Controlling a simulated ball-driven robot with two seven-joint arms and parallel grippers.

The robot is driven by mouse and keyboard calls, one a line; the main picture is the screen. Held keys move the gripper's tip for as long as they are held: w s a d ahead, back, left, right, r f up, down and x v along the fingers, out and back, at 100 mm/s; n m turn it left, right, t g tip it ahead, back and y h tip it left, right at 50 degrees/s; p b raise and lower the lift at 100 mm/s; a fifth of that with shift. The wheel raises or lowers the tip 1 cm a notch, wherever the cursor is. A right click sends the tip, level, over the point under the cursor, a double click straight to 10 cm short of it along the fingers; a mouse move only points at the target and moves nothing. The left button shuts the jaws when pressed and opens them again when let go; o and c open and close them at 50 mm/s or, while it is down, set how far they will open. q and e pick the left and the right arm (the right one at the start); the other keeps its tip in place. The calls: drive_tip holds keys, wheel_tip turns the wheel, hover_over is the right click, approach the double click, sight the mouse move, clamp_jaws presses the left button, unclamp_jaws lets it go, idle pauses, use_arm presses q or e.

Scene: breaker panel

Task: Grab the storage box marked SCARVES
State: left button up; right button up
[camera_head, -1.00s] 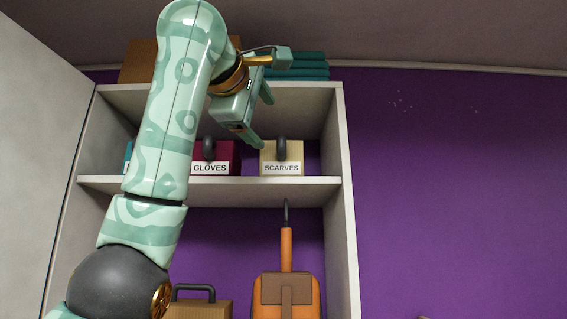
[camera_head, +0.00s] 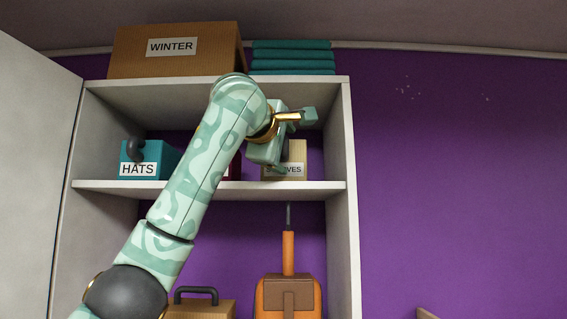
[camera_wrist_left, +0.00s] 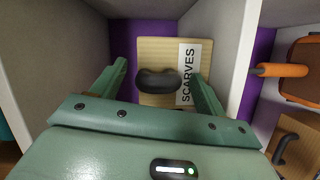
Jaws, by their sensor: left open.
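The cream storage box marked SCARVES (camera_head: 298,171) stands on the cabinet's middle shelf, at its right end. My left gripper (camera_head: 281,168) is in front of it and hides its left part and some of the label. In the left wrist view the box (camera_wrist_left: 150,56) shows its dark handle (camera_wrist_left: 160,81) and label, lying ahead between the fingers. My left gripper (camera_wrist_left: 162,88) is open and empty, with one finger on each side of the handle. I cannot tell whether the fingers touch the box. My right gripper is not in view.
The teal HATS box (camera_head: 150,158) stands at the shelf's left. A dark red box (camera_head: 233,166) is mostly hidden behind my arm. The cabinet's right wall (camera_head: 337,130) is close beside the SCARVES box. A WINTER box (camera_head: 180,60) and teal folded items (camera_head: 290,58) lie on top.

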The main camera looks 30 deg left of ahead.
use_arm(q)
drive_tip(key=shift+s, duration=0.1)
drive_tip(key=c, duration=1.3)
drive_tip(key=shift+o, duration=0.2)
drive_tip(key=shift+r, duration=0.1)
